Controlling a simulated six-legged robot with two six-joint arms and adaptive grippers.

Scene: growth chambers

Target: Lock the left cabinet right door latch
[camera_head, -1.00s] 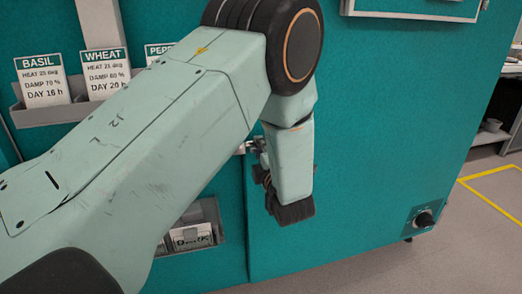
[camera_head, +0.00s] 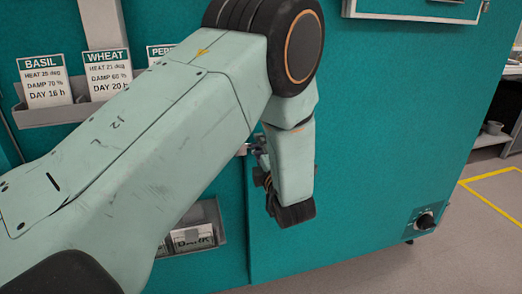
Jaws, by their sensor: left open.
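The teal cabinet (camera_head: 390,130) fills most of the view, with a vertical door seam left of my gripper. A small metal latch part (camera_head: 243,150) shows at this seam, mostly hidden behind my left arm. My left gripper (camera_head: 268,180) is open, just right of the seam and close to the latch part. Its fingers are largely hidden by its own wrist, so I cannot tell whether it touches the latch. My right gripper is not in view.
A grey holder (camera_head: 45,115) with BASIL, WHEAT and a third card is at upper left. A lower tray (camera_head: 222,238) holds cards. A black knob (camera_head: 425,221) sits at the cabinet's lower right. Open floor with yellow tape (camera_head: 490,178) lies at right.

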